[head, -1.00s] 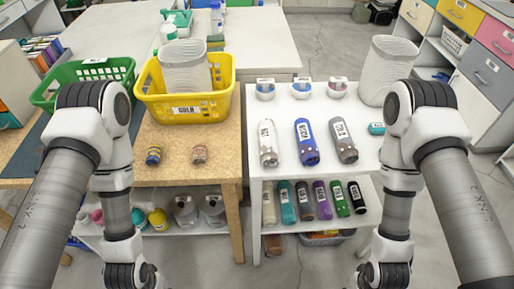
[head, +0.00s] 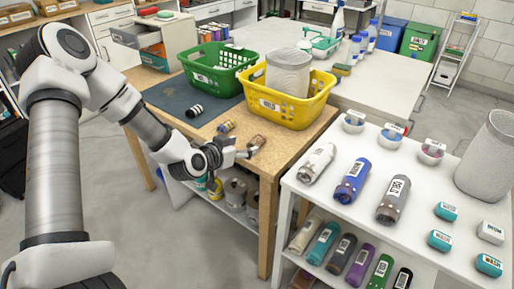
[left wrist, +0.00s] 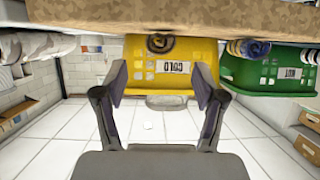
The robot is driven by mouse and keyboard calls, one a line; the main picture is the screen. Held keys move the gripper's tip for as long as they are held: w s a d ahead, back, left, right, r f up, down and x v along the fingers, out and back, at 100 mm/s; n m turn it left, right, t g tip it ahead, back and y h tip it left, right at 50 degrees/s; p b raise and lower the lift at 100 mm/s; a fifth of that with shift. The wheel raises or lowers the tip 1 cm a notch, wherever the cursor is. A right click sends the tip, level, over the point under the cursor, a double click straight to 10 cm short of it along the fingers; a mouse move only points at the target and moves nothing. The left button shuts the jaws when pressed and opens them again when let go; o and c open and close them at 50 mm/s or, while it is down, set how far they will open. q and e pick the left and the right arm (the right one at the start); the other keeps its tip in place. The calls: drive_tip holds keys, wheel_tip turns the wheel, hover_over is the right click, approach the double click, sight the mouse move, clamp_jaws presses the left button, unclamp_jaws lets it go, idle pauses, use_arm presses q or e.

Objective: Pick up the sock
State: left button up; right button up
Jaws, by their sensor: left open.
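A brown rolled sock (head: 257,141) lies on the near right part of the wooden table (head: 262,162), in front of the yellow basket. A blue-and-yellow rolled sock (head: 226,127) and a black-and-white one (head: 195,111) lie farther left. My left gripper (head: 246,153) is at the table's front edge, close to the brown sock. In the left wrist view, which looks upside down, my open fingers (left wrist: 160,76) have nothing between them. A rolled sock (left wrist: 160,44) shows beyond them, centred in front of the yellow basket. My right gripper is out of view.
A yellow basket (head: 272,108) labelled COLD holds a grey-white mesh bin. A green basket (head: 216,82) stands beside it. Several containers stand on the shelf under the wooden table.

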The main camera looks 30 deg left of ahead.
sight(252, 143)
use_arm(q)
drive_tip(key=b+x, duration=0.1)
drive_tip(key=x, duration=0.6)
drive_tip(key=shift+w+d+f, duration=0.15)
drive_tip(key=shift+w, duration=0.05)
drive_tip(key=c, duration=1)
